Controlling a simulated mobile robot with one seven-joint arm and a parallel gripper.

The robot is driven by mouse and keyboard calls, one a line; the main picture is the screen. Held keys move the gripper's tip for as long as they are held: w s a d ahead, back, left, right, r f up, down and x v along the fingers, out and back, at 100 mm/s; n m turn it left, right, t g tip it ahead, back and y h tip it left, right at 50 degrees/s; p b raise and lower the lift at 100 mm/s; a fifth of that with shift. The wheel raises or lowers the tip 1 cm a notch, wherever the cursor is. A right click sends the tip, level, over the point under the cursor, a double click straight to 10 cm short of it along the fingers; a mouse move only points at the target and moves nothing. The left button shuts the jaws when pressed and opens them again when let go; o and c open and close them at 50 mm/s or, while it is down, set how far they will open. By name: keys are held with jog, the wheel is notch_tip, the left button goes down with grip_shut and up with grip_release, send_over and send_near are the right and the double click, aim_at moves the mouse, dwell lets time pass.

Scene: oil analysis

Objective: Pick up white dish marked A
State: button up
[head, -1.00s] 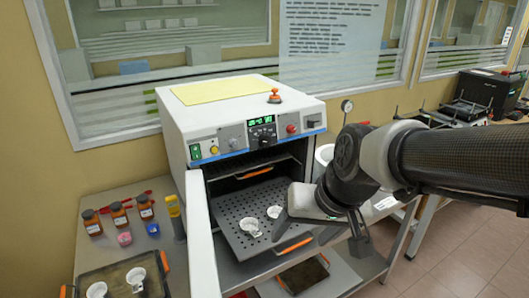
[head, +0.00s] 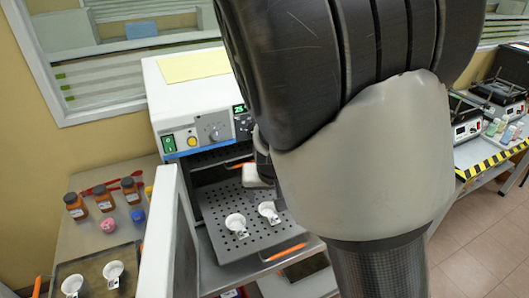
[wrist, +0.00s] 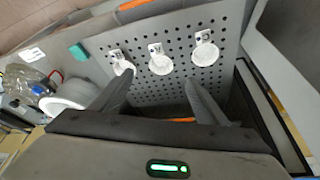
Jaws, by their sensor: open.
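Small white dishes with labelled tabs sit on a perforated metal tray (head: 215,212) pulled partly out of the open oven. In the head view I see a left dish (head: 236,223) and a right dish (head: 268,210). The wrist view shows three in a row: one dish (wrist: 122,67), a middle dish (wrist: 160,64) and another dish (wrist: 205,53). The tab letters are too small to read, so I cannot tell which is A. My gripper (wrist: 159,80) is open and empty, its fingers pointing toward the tray, apart from the dishes. In the head view my arm hides most of it.
The open white oven door (head: 165,235) stands left of the tray. Two more white dishes sit on a dark tray (head: 95,270) at lower left, near brown bottles (head: 104,198). A bottle (wrist: 25,80) and a white round vessel (wrist: 72,95) are left in the wrist view.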

jog(key=b, duration=0.2)
send_near(268, 213)
jog(key=shift+b+x, duration=0.7)
jog(key=shift+x, duration=2.15)
jog(key=c, duration=1.2)
